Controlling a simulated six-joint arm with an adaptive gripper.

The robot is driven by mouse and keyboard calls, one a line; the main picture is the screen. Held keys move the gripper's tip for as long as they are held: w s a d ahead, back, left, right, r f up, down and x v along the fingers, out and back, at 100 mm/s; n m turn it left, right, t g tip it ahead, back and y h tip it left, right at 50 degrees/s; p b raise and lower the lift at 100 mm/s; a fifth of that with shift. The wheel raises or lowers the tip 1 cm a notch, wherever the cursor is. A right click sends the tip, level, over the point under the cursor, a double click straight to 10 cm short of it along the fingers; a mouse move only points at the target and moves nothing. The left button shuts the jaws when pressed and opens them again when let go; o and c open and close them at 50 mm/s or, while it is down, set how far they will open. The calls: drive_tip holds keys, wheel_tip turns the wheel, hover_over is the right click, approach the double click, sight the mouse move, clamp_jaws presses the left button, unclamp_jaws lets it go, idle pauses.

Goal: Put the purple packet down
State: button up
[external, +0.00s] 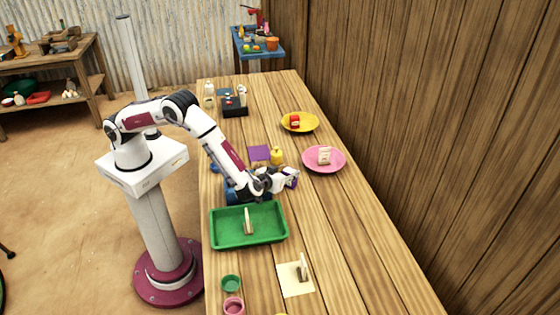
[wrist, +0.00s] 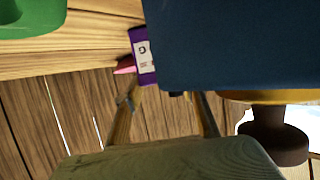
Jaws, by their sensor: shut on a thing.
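My gripper (external: 285,177) is shut on the purple packet (external: 293,181), holding it above the wooden table between the green tray and the pink plate. In the wrist view the purple packet (wrist: 144,58) shows its white label and purple edge. A large dark blue shape covers part of it there, and the fingertips cannot be made out clearly. A purple square (external: 259,153) lies on the table behind my gripper, beside a yellow object (external: 277,157). A pink plate (external: 338,164) with a pale packet (external: 324,155) is to the right.
A green tray (external: 270,238) holds an upright pale piece. A yellow plate (external: 311,127) carries a red packet (external: 294,121). A cream square (external: 289,287) with an upright piece, a green cup (external: 230,283) and a pink cup (external: 233,305) are in front. A blue object (external: 232,191) is partly hidden by my arm.

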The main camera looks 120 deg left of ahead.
drive_tip(key=o, duration=1.1)
drive_tip(key=shift+f, duration=0.1)
drive_tip(key=shift+o, duration=0.2)
drive_tip(key=shift+d+r, duration=0.1)
drive_tip(key=shift+r, duration=0.1)
drive_tip(key=shift+d+r, duration=0.25)
drive_tip(key=shift+d, duration=0.4)
wheel_tip(320, 180, up, 8)
drive_tip(key=d, duration=0.1)
drive_tip(key=shift+d+f, duration=0.15)
drive_tip(key=shift+f, duration=0.05)
